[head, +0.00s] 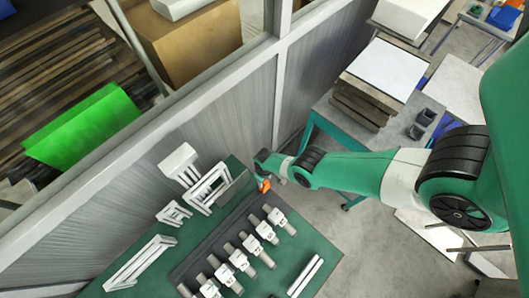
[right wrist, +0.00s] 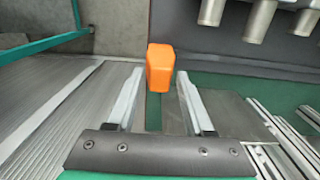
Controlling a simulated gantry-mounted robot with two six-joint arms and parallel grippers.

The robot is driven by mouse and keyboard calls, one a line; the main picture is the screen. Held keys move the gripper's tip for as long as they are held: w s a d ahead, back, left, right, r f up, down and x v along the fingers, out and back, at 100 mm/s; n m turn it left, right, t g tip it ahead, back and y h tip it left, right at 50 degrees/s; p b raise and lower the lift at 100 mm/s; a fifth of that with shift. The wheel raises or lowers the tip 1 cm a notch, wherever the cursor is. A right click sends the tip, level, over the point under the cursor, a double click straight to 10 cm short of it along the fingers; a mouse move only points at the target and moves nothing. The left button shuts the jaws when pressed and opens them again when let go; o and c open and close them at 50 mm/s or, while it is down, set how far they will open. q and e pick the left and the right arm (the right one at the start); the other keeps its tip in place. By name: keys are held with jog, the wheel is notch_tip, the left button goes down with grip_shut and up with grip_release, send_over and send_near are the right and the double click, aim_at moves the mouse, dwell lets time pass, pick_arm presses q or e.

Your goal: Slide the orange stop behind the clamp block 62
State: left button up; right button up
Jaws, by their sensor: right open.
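The orange stop (head: 264,186) is a small orange block near the far right end of the dark strip on the green table. In the right wrist view the stop (right wrist: 160,66) shows at the fingertips, in line with the gap between them. My right gripper (right wrist: 160,76) is open, with a finger on each side of the stop's near end and a narrow gap showing on both sides. Several grey-white clamp blocks (head: 248,243) stand in a row on the strip. I cannot read any number, so block 62 cannot be told apart. My left gripper is out of view.
White frames (head: 207,188) and a long white frame (head: 140,262) stand on the table's left side. Two white bars (head: 305,276) lie at its right. A ribbed grey wall (head: 225,115) rises close behind the table. Grey cylinder ends (right wrist: 260,20) show beyond the stop in the wrist view.

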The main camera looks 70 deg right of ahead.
aim_at(264, 185)
notch_tip(264, 185, down, 3)
jog(key=shift+r+b, duration=0.15)
jog(key=shift+b, duration=0.55)
grip_shut()
dwell(0.9)
